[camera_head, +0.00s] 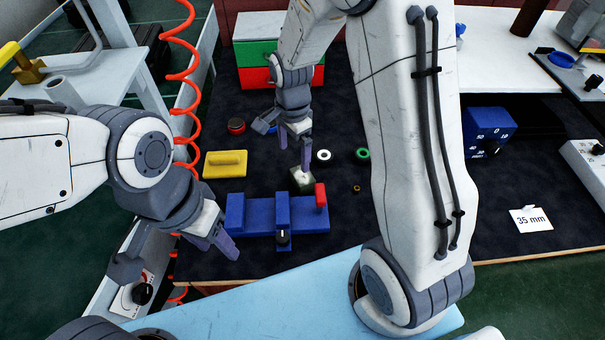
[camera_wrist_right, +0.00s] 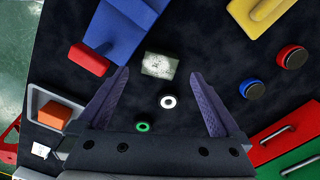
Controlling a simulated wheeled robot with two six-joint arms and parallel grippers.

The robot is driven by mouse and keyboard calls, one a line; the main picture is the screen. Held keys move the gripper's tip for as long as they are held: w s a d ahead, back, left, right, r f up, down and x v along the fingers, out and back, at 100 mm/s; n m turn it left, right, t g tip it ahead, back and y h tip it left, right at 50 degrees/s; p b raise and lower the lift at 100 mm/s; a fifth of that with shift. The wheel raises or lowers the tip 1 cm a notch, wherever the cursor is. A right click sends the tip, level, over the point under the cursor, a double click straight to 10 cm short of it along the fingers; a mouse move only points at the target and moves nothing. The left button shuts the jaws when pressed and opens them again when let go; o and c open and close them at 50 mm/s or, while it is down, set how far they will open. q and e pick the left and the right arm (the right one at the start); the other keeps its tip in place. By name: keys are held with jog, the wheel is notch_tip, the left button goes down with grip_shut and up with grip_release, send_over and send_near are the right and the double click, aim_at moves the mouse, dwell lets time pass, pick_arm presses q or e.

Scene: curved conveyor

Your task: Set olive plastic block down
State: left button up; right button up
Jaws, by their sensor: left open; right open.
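The olive block (camera_head: 300,180) shows on the dark table top just behind the blue fixture (camera_head: 262,216) in the head view. In the right wrist view the block (camera_wrist_right: 159,66) has a pale speckled top face and lies just beyond the fingertips, with no finger seen touching it. My right gripper (camera_head: 294,158) is open above the block, its fingers spread wide in the right wrist view (camera_wrist_right: 160,76). My left gripper (camera_head: 180,256) is open and empty, to the left of the blue fixture near the table's front edge.
A yellow block (camera_head: 225,164) lies left of the olive block. A white ring (camera_head: 323,156) and a green ring (camera_head: 362,154) lie to its right. A red piece (camera_head: 320,195) is on the blue fixture. Red and green drawers stand behind. A red coiled hose (camera_head: 181,70) hangs at left.

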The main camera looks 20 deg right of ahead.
jog(key=shift+w+d+f+m, duration=0.3)
jog(key=shift+d+f+m, duration=0.2)
jog(key=shift+f, duration=0.1)
jog(key=shift+w+d+f+m, duration=0.25)
jog(key=shift+d+f+m, duration=0.2)
jog(key=shift+f+m, duration=0.1)
send_over(303, 175)
jog(key=f, duration=0.4)
jog(key=shift+a+f, duration=0.3)
jog(key=shift+a, duration=0.05)
jog(key=shift+d+f+p, duration=0.15)
jog(key=shift+f, duration=1.25)
jog(key=shift+d+f+p, duration=0.15)
jog(key=shift+f, duration=1.2)
jog(key=shift+c, duration=0.3)
jog(key=c, duration=1.3)
jog(key=shift+r, duration=0.2)
